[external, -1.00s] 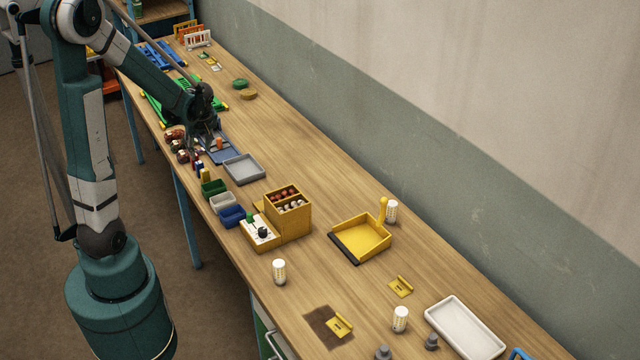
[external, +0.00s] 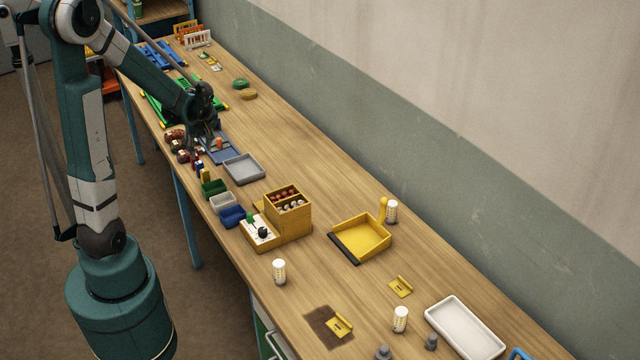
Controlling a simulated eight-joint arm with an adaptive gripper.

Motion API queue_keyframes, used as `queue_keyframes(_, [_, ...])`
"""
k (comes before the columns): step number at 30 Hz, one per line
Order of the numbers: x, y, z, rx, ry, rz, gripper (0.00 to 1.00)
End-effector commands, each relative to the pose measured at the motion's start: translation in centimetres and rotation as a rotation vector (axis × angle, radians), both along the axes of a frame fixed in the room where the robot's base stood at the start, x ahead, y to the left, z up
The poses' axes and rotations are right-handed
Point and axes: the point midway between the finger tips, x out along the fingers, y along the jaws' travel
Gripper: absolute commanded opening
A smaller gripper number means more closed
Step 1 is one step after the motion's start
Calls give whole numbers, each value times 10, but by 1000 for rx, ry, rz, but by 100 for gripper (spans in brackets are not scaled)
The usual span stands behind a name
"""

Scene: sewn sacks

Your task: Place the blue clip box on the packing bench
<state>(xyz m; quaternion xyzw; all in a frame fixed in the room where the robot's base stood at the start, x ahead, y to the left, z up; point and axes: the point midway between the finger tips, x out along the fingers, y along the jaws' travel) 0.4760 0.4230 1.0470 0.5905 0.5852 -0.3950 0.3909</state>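The blue clip box (external: 232,216) appears to be the small blue open box at the front edge of the wooden bench (external: 330,190), last in a row after a green and a white box. My gripper (external: 207,142) is farther back along the bench, above or at a blue tray (external: 222,148), well apart from the blue box. Its fingers are small and dark here, so I cannot tell whether they are open or shut or hold anything. Which surface is the packing bench is not marked in view.
A green box (external: 213,187), a white box (external: 222,203) and a grey tray (external: 243,168) stand close to the blue box. A yellow organizer (external: 288,214) stands to its right. A yellow dustpan (external: 362,238) lies farther right. The bench's wall side is mostly clear.

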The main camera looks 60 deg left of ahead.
Motion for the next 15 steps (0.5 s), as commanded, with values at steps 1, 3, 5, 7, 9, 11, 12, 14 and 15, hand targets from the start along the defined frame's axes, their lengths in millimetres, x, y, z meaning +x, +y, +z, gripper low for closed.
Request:
queue_keyframes(1, [1, -2, 1, 0, 0, -7, 34])
queue_keyframes(3, [3, -7, 5, -1, -2, -24, 34])
queue_keyframes(5, [6, -13, 8, -2, -4, -46, 34])
queue_keyframes(7, [8, -22, 14, -3, -6, -77, 34])
queue_keyframes(9, [12, -33, 21, -2, -9, -120, 34])
queue_keyframes(11, [16, -45, 28, -2, -12, -162, 34])
queue_keyframes(12, [19, -53, 33, -3, -14, -191, 34])
queue_keyframes(14, [22, -67, 41, -3, -18, -238, 34])
queue_keyframes(15, [25, -75, 46, -2, -21, -272, 34])
